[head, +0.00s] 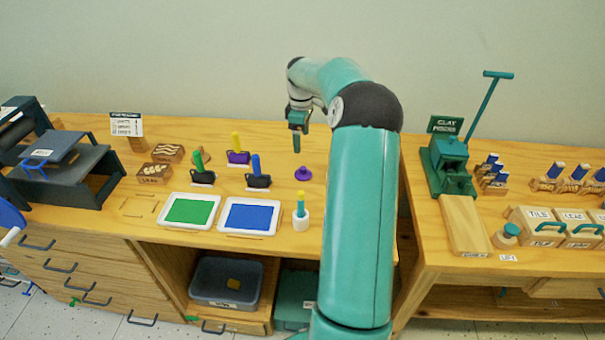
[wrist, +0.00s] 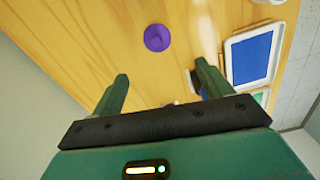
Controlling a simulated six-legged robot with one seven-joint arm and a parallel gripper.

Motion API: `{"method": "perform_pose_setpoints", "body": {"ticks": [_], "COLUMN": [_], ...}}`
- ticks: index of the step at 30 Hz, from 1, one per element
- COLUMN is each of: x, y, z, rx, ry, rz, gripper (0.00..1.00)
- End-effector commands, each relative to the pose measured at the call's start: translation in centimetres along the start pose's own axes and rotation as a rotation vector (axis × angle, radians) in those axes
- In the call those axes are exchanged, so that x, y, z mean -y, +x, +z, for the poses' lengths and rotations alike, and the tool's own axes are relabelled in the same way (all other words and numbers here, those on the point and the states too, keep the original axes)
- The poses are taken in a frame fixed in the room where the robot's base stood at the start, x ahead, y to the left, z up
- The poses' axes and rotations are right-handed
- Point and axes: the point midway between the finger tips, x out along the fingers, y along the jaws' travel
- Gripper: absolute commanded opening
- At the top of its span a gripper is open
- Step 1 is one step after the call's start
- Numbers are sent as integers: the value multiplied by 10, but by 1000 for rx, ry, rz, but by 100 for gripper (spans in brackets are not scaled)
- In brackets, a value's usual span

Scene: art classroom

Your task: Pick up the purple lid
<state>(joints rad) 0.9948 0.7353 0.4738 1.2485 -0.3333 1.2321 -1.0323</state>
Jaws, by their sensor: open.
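The purple lid (head: 303,173) is a small round disc with a raised knob, lying on the wooden tabletop just left of my arm in the head view. In the wrist view the purple lid (wrist: 157,38) lies on bare wood, beyond the fingertips and roughly between their lines. My gripper (head: 297,145) hangs above the table, a little behind the lid in the head view. In the wrist view my gripper (wrist: 162,82) has its two green fingers spread wide with nothing between them. It is apart from the lid.
A white jar (head: 301,222) with a yellow-and-blue handle stands in front of the lid. The blue tray (head: 249,231), green tray (head: 190,224) and several dark-based handled tools stand to the left. A clay press (head: 447,165) is on the right table. Wood around the lid is clear.

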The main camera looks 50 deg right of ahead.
Motion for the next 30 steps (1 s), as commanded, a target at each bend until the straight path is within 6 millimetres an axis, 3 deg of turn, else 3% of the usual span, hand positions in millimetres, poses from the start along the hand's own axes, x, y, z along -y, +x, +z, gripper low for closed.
{"method": "perform_pose_setpoints", "body": {"ticks": [5,13,23,30], "x": [-4,-5,-6,-7], "y": [21,72,99,135], "z": [3,1,2,4], "rx": [-1,-2,-1,-3], "ry": [-2,-2,-2,-2], "rz": [-6,-5,-4,-4], "gripper": [78,78,78,78]}}
